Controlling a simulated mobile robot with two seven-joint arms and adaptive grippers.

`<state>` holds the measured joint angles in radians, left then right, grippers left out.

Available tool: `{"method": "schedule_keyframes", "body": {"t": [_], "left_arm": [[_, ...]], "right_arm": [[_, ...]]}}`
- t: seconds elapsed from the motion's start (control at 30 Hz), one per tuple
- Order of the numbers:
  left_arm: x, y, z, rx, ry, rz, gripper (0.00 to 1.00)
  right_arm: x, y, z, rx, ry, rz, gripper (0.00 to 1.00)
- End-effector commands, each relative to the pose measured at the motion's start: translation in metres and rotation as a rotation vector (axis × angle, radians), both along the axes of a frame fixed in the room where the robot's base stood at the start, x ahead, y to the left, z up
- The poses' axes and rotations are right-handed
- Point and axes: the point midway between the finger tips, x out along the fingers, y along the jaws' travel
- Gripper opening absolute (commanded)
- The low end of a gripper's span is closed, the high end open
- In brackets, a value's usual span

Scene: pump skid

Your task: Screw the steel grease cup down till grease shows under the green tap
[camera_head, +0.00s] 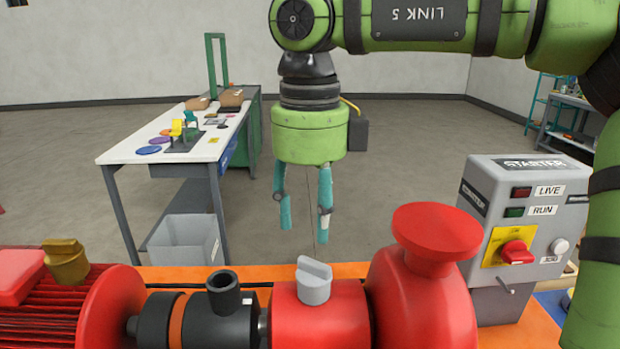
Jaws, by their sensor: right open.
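The steel grease cup (315,283), grey with a raised grip bar on top, stands on a red housing (345,318) at the bottom centre. My right gripper (304,230) hangs above the cup in the picture, pointing down. Its two teal fingers are apart with nothing between them. A gap shows between the fingertips and the cup. I cannot make out a green tap or any grease. My left gripper is not in view.
A brass-coloured cup (66,264) sits on the red motor at left. A black upright stub (223,291) and a red flanged pump part (437,235) flank the steel cup. The starter box (526,225) stands right. A white-topped bench (130,150) and grey bin (186,241) are behind.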

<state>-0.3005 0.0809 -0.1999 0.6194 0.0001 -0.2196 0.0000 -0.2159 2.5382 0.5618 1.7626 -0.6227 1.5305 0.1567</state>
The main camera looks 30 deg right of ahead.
Motion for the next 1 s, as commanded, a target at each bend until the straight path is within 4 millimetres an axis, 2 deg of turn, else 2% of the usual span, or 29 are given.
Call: {"method": "schedule_keyframes", "body": {"t": [0.1,0.33,1.0], "left_arm": [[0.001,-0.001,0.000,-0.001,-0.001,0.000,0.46],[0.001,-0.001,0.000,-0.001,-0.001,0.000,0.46],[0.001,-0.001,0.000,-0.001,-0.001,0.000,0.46]], "right_arm": [[0.001,0.000,0.024,0.000,-0.002,-0.002,0.46],[0.001,0.000,0.049,0.001,0.002,0.000,0.46],[0.000,0.000,0.053,0.000,0.002,0.000,0.46]]}}
